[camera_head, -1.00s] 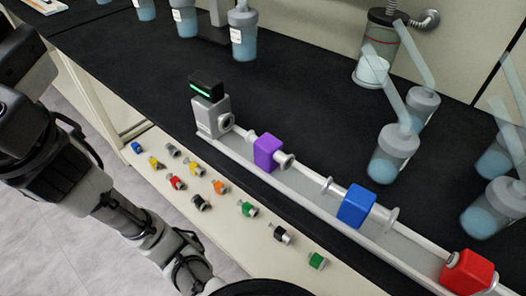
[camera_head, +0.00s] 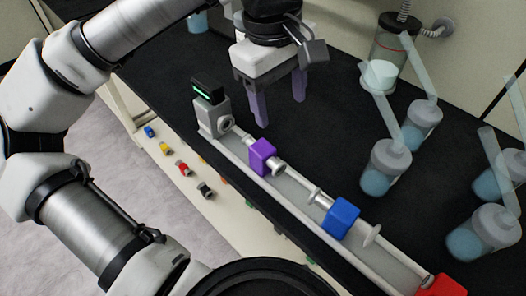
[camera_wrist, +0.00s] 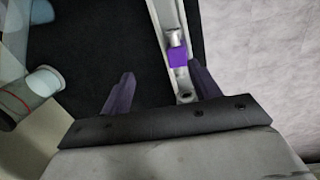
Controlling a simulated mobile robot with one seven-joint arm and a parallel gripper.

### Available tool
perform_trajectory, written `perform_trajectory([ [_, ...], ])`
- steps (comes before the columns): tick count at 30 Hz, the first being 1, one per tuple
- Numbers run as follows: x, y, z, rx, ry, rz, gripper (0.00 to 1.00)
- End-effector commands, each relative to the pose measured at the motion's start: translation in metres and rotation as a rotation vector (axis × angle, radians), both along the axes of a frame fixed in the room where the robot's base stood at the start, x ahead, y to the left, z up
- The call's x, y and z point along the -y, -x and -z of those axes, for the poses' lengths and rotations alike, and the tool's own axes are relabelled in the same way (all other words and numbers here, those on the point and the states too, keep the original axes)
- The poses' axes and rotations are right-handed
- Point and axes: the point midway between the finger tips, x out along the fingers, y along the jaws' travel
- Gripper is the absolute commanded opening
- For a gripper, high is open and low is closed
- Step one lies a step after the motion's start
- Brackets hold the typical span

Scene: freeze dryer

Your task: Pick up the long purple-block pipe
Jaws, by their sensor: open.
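The purple-block pipe (camera_head: 262,157) lies in the light tray (camera_head: 295,190) along the bench's front edge, between the grey gauge unit (camera_head: 211,117) and the blue-block pipe (camera_head: 341,217). My gripper (camera_head: 281,112) is open and empty, above the black bench top behind the purple block, its purple-grey fingers pointing down. In the wrist view the purple block (camera_wrist: 177,56) shows beyond the fingers, nearer the right finger and apart from both.
A red block (camera_head: 441,287) sits farther along the tray. Flasks with bluish contents (camera_head: 385,170) stand to the right on the bench. Small coloured valves (camera_head: 183,168) lie on a lower ledge in front.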

Motion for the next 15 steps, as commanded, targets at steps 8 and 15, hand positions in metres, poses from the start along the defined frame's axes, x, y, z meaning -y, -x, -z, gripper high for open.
perform_trajectory([
  [8,-0.023,-0.007,0.025,-0.017,-0.129,-0.011,0.62],
  [15,-0.023,-0.006,0.071,-0.017,-0.124,-0.01,0.62],
])
